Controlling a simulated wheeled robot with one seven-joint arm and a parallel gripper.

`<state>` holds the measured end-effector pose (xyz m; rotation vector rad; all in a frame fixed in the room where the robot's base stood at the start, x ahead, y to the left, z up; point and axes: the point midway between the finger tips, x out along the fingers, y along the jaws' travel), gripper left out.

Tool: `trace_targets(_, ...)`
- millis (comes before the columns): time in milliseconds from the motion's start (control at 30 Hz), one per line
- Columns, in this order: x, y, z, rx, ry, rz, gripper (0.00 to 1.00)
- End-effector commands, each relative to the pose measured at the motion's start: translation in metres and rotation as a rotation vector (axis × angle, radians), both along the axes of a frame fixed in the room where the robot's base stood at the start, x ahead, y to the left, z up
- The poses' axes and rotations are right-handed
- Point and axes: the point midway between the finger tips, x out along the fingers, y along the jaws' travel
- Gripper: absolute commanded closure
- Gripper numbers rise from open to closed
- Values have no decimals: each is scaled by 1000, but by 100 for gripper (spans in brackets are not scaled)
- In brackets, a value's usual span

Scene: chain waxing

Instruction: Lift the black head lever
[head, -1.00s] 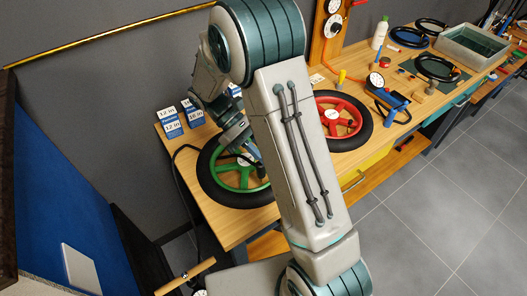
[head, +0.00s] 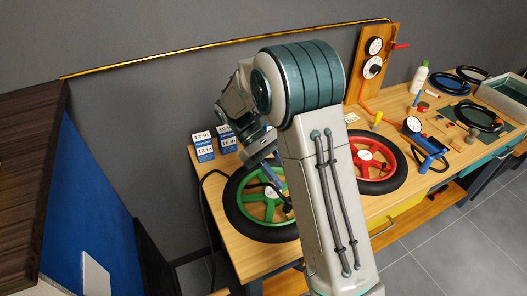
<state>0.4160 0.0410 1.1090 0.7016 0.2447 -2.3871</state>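The green-spoked wheel (head: 233,213) with a black tyre lies flat on the left part of the workbench. My gripper (head: 281,186) reaches down over this wheel, near its hub and right side. My arm hides part of the wheel, and the fingertips are too small and dark to tell open from shut. A thin black hose (head: 203,205) runs up from below the bench edge and over to the wheel. Dark small parts show inside the wheel by my gripper. I cannot make out the black head lever apart from them.
The red wheel (head: 402,172) lies to the right, partly behind my arm. Blue-and-white boxes (head: 204,150) stand at the back left. A gauge board (head: 368,88) stands behind. A small gauge device (head: 413,125), a white bottle (head: 419,77) and a grey basin (head: 494,97) are farther right.

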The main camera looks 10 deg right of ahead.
Motion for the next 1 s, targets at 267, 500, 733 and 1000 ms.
trace_targets(267,34,27,25,1,-3,1,69)
trace_targets(500,53,43,47,-1,0,1,69)
trace_targets(733,60,48,50,-1,1,0,69)
trace_targets(1000,61,48,50,0,0,0,69)
